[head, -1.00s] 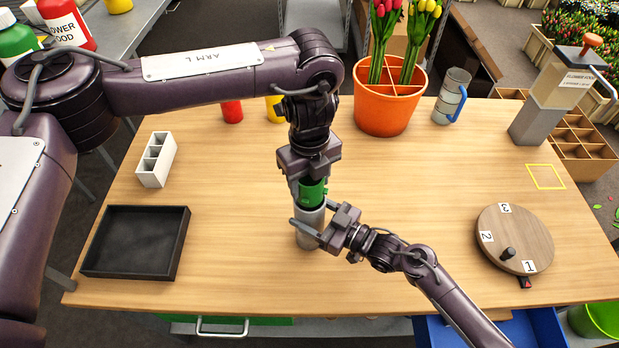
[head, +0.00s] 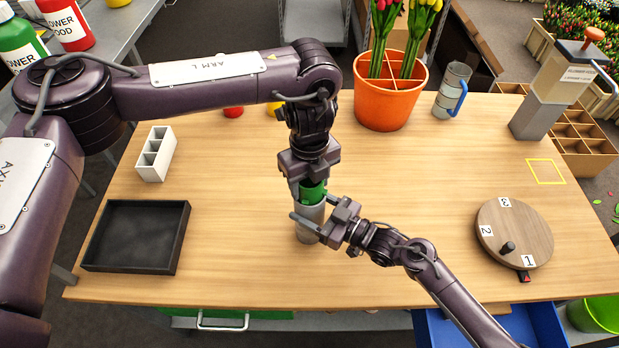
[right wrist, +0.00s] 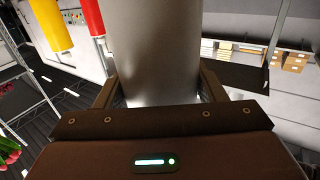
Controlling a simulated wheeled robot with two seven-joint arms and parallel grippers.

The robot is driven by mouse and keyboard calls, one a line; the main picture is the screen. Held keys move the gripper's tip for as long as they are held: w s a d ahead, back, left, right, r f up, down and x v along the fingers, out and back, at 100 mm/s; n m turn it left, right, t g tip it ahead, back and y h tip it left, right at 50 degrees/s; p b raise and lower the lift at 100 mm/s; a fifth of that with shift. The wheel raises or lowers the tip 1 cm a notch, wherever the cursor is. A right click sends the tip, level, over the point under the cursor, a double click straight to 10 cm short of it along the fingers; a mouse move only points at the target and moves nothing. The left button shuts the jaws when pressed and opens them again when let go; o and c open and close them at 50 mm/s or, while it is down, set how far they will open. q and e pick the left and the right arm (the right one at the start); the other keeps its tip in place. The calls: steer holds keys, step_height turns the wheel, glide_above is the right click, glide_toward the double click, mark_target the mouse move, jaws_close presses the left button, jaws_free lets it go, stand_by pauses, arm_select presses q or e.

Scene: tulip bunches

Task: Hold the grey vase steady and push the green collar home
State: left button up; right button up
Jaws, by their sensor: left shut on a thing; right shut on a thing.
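The grey vase (head: 309,224) stands upright on the wooden table near the middle. My right gripper (head: 310,228) is shut around its side, and in the right wrist view the grey vase (right wrist: 155,50) fills the space between the two fingers. The green collar (head: 313,190) sits at the top of the vase. My left gripper (head: 312,182) is shut on the collar from above, its fingers hiding part of it. I cannot see how deep the collar sits on the vase.
A black tray (head: 135,267) and a white divided holder (head: 147,172) lie to the left. An orange pot (head: 385,108) with tulips and a grey mug (head: 450,95) stand behind. A round numbered turntable (head: 515,225) is at the right. The table (head: 240,220) around the vase is clear.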

arm_select(q)
steer(key=shift+f, duration=0.35)
steer(key=o, duration=1)
steer(key=shift+o, duration=0.2)
step_height(320, 180, up, 12)
